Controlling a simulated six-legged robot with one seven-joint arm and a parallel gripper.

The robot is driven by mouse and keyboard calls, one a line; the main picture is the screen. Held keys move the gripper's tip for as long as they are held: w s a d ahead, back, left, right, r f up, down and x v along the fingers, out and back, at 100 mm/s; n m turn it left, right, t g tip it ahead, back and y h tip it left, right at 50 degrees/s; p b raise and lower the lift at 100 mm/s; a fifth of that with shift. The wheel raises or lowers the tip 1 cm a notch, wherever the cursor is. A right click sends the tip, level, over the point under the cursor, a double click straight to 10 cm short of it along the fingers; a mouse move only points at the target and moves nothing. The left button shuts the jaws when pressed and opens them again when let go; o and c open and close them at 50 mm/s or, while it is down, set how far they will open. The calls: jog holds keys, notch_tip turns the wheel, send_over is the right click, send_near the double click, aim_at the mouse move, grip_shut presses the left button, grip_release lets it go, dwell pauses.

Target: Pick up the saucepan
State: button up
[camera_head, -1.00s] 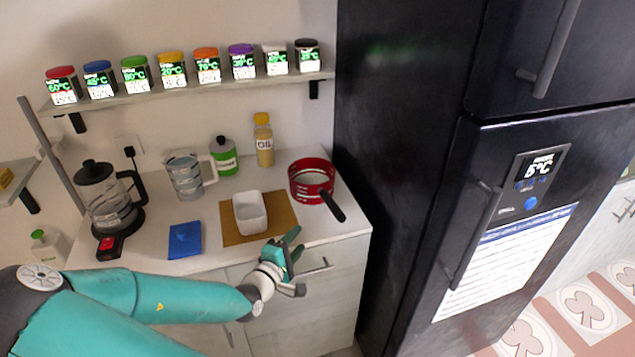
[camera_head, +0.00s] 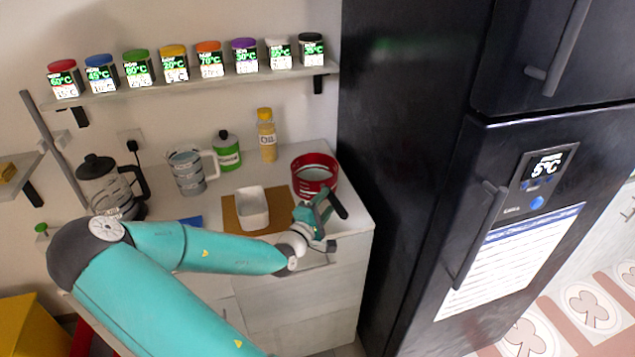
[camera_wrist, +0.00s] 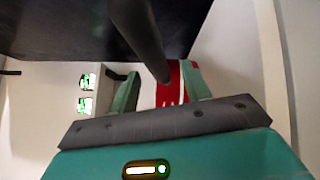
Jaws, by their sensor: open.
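The red saucepan (camera_head: 312,187) stands on the counter's right end, near the fridge. Its dark handle (camera_head: 338,205) points toward the front right. My gripper (camera_head: 320,206) is open at the handle, in front of the pan. In the wrist view the dark handle (camera_wrist: 138,35) runs from the top toward the red pan (camera_wrist: 171,92), and it appears in line with the gap between my two teal fingers (camera_wrist: 160,88). I cannot tell whether a finger touches it.
The black fridge (camera_head: 400,150) stands close on the right. An oil bottle (camera_head: 267,140), green bottle (camera_head: 227,152) and glass jug (camera_head: 186,172) stand behind. Spice jars line the shelf (camera_head: 190,85) above.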

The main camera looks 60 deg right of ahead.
aim_at(331, 193)
jog(key=d, duration=0.3)
jog(key=shift+s+d+r, duration=0.1)
jog(key=shift+d+r, duration=0.1)
jog(key=shift+d, duration=0.05)
jog(key=shift+c, duration=0.2)
grip_shut()
jog(key=shift+r, duration=0.15)
